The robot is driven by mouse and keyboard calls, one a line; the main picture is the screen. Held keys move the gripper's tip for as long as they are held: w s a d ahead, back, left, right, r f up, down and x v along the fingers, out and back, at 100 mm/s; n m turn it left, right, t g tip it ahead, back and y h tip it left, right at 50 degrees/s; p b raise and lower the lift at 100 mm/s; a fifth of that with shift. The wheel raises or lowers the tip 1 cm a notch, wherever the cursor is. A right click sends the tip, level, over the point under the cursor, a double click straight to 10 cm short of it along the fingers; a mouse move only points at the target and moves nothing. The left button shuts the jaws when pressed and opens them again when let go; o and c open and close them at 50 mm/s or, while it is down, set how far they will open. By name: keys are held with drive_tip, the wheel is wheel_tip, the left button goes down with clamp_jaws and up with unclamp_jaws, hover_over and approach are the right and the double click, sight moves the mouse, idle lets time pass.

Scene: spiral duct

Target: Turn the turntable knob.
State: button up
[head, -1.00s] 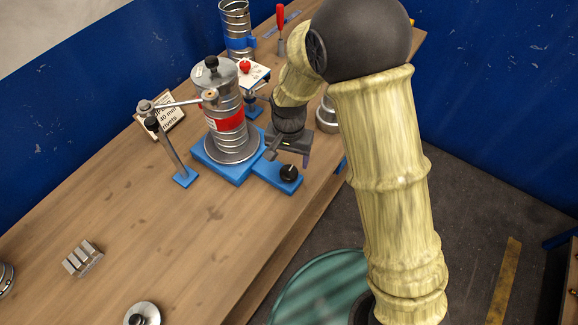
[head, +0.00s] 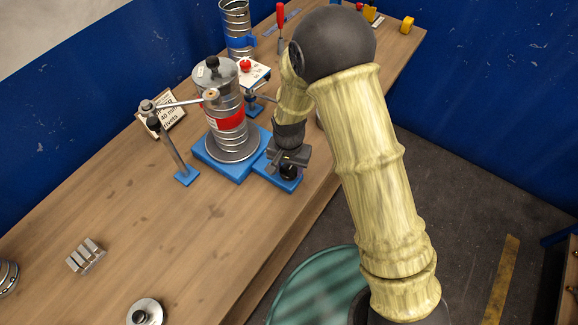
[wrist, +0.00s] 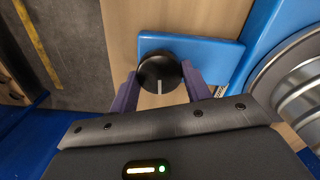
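The black turntable knob (head: 288,172) sits on the blue base extension (head: 262,171) in front of the turntable. In the wrist view the round knob (wrist: 160,70) shows a white pointer line toward my gripper. My gripper (wrist: 159,78) has its two purple fingers apart, one on each side of the knob. They look close to its sides, but contact cannot be made out. In the head view my gripper (head: 287,163) is over the knob and partly hides it. The spiral duct (head: 224,112) with a red band stands upright on the turntable (head: 236,159).
A post with an arm (head: 172,150) stands left of the duct, its arm reaching to the duct. A box with a red button (head: 250,70) is behind it. Metal blocks (head: 86,256) and a round lid (head: 145,312) lie front left. The middle of the bench is clear.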

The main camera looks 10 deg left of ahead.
drive_tip(key=shift+n, duration=0.3)
drive_tip(key=n+b, duration=0.1)
drive_tip(key=n, duration=0.2)
drive_tip(key=shift+n, duration=0.4)
drive_tip(key=n+b, duration=0.1)
drive_tip(key=n, duration=0.3)
drive_tip(key=shift+n, duration=0.3)
drive_tip(key=n, duration=0.4)
drive_tip(key=shift+n, duration=0.3)
drive_tip(key=n, duration=0.5)
drive_tip(key=shift+a, duration=0.1)
drive_tip(key=o, duration=1)
